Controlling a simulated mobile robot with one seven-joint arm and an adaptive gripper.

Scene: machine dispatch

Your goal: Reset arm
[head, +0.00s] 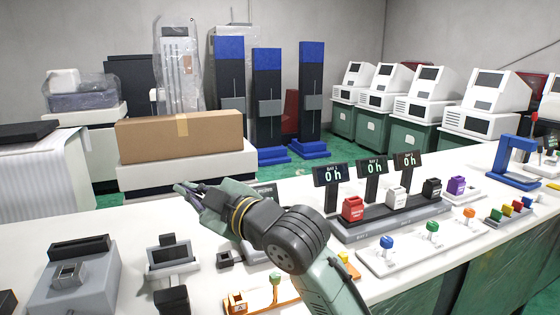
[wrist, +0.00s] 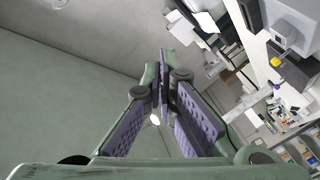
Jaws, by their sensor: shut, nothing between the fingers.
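My gripper (head: 184,190) is at the end of my arm, which reaches in from the lower right and bends toward the left above the white counter (head: 130,220). In the head view the gripper points left, in front of the cardboard box. In the wrist view my gripper (wrist: 162,62) has its two fingers together at the tips, with nothing between them. The wrist view looks along the fingers toward a wall, with the room tilted.
A cardboard box (head: 180,136) sits behind the gripper. Three displays reading 0h, one being a display (head: 330,174), stand over red, white and black blocks at the right. Grey devices, such as one (head: 75,275), stand front left. Knobbed panels (head: 420,245) lie front right.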

